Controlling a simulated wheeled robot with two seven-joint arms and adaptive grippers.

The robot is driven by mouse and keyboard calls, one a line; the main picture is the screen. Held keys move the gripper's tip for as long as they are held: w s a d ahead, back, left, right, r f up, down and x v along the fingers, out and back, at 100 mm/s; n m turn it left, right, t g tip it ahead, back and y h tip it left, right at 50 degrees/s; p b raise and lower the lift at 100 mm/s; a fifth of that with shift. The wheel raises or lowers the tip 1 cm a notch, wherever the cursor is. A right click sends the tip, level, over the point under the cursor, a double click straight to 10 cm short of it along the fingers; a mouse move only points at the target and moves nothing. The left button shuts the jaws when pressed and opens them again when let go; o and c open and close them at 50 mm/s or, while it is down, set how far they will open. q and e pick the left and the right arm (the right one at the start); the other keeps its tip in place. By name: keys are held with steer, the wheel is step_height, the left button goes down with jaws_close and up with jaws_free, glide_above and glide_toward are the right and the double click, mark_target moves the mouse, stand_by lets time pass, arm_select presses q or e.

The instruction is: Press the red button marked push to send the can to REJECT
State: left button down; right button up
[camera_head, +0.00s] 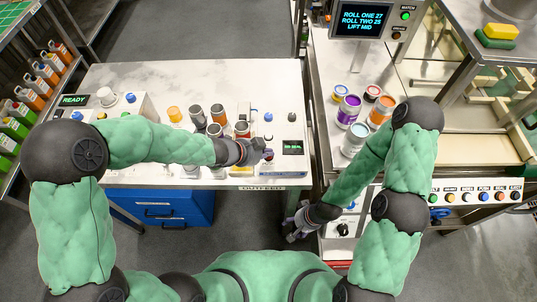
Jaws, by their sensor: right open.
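A row of small coloured buttons (475,197) runs along the front panel of the right-hand machine. One button (499,197) looks orange-red; the small labels above the row are hard to read, so I cannot tell which says push. My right gripper (300,224) is open and low, left of the machine's lower front and well away from that row. My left gripper (262,153) is over the front right of the outfeed table (150,78); its fingers are too small to judge. Open cans, purple (349,110), orange (381,112) and light blue (355,140), stand on the machine's table.
Several cans (197,117) stand on the outfeed table beside my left forearm. A display (364,19) reads ROLL ONE 27, ROLL TWO 25, LIFT MID. A blue drawer unit (160,207) is under the outfeed table. A black knob (343,230) is right of my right gripper.

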arm_select(q)
steer(key=shift+f, duration=0.15)
stand_by(0.4)
steer(key=shift+r+p, duration=0.8)
steer(key=shift+r, duration=0.15)
step_height(320, 180, up, 5)
steer(key=p, duration=0.5)
stand_by(0.7)
